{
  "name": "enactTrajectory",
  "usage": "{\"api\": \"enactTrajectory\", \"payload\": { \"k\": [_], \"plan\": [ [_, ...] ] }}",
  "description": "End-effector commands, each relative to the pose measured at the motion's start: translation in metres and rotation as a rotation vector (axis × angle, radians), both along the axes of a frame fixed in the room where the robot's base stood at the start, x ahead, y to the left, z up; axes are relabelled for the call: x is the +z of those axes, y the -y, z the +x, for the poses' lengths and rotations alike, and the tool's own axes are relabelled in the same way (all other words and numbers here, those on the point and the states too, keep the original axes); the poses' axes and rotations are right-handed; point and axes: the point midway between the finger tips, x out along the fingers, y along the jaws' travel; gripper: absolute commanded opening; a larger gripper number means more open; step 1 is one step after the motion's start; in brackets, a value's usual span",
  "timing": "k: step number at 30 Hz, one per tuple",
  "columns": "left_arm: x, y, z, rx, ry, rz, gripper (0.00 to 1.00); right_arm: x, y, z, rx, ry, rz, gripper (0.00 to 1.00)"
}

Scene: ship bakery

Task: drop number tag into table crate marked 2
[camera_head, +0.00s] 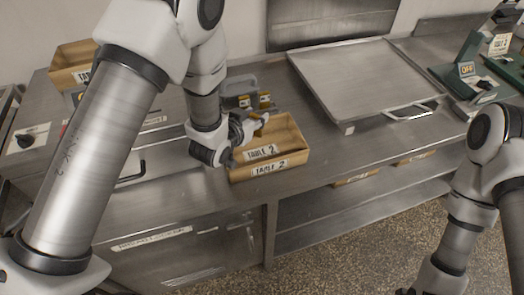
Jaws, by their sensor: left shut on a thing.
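The wooden crate marked "TABLE 2" (297,157) stands near the front edge of the steel counter, with the label showing twice on its front. My left gripper (258,124) is at the crate's left rear part, above its opening. It is shut on a small yellowish tag (264,117), mostly hidden by the fingers; its number cannot be read. My right arm comes down at the right edge, and its gripper is out of the picture.
A grey holder (238,85) with small yellow-and-black pieces stands behind the crate. A steel lid with a handle (360,75) lies to the right. Another wooden crate (72,62) is at the back left. Green devices (465,75), one reading "OFF", stand at the right.

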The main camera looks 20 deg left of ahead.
Motion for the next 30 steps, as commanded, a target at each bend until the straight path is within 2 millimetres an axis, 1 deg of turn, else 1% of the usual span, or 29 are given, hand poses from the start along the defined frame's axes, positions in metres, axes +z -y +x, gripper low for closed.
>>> {"api": "enactTrajectory", "payload": {
  "k": [2, 3, 5, 6, 14, 16, 20, 25, 27, 30],
  "plan": [
    [0.002, 0.0, 0.0, 0.0, 0.001, 0.0, 0.03, 0.001, 0.0, 0.0, 0.0, -0.001, 0.0, 0.0],
    [0.002, 0.0, 0.0, 0.0, 0.001, 0.0, 0.41, 0.001, 0.0, 0.0, 0.0, -0.001, 0.0, 0.0],
    [0.002, 0.0, 0.0, 0.0, 0.001, 0.0, 0.63, 0.001, 0.0, 0.0, 0.0, -0.001, 0.0, 0.0],
    [0.002, 0.0, 0.0, 0.0, 0.0, 0.0, 0.67, 0.001, 0.0, 0.0, 0.0, -0.001, 0.0, 0.0],
    [0.001, 0.0, 0.0, 0.0, 0.0, 0.0, 0.67, 0.001, 0.0, 0.0, 0.0, -0.001, 0.0, 0.0],
    [0.003, -0.001, -0.003, 0.0, 0.0, 0.0, 0.67, 0.001, 0.0, 0.0, 0.0, -0.001, 0.0, 0.0],
    [0.01, -0.004, -0.021, 0.0, -0.002, -0.001, 0.67, 0.001, 0.0, 0.0, 0.0, -0.001, 0.0, 0.0],
    [0.024, -0.011, -0.052, 0.001, -0.002, -0.001, 0.67, 0.001, 0.0, 0.0, 0.0, -0.001, 0.0, 0.0],
    [0.027, -0.012, -0.061, 0.001, -0.001, -0.002, 0.67, 0.001, 0.0, 0.0, 0.0, -0.001, 0.0, 0.0],
    [0.03, -0.014, -0.067, 0.0, -0.002, -0.001, 0.67, 0.001, 0.0, 0.0, 0.0, -0.001, 0.0, 0.0]
  ]
}}
